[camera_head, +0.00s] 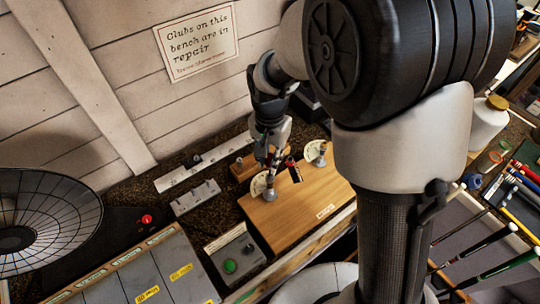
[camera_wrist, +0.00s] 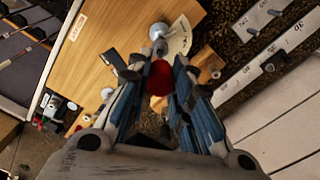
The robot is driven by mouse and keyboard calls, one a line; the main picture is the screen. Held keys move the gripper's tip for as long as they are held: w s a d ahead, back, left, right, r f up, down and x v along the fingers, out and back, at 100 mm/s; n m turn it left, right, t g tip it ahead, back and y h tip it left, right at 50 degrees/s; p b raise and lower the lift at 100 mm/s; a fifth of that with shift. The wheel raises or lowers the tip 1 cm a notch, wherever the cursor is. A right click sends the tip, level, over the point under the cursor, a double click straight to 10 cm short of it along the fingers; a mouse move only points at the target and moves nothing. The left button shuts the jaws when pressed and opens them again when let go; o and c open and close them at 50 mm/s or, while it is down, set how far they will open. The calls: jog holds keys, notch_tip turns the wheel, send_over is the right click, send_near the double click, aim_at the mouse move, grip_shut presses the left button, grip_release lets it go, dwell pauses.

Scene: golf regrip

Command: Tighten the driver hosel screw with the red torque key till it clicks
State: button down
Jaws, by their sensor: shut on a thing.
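My gripper (camera_wrist: 160,82) is shut on the red torque key (camera_wrist: 160,76), whose round red end shows between the fingers in the wrist view. In the head view my gripper (camera_head: 270,158) is above the left part of the wooden board (camera_head: 295,218). Just beyond the key in the wrist view is a grey metal fitting (camera_wrist: 158,32) beside a pale dial card (camera_wrist: 181,38); it also shows in the head view (camera_head: 269,195). I cannot tell whether the key tip touches it. The hosel screw is not distinguishable.
A second grey fitting (camera_head: 320,160) stands at the board's far right. A small black item (camera_head: 296,175) with a red part lies between the fittings. A grey box with a green button (camera_head: 229,266) is at front left. A slotted grey block (camera_head: 195,197) stands left of the board.

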jog(key=m, duration=0.5)
jog(key=shift+m, duration=0.3)
jog(key=c, duration=1.6)
grip_release()
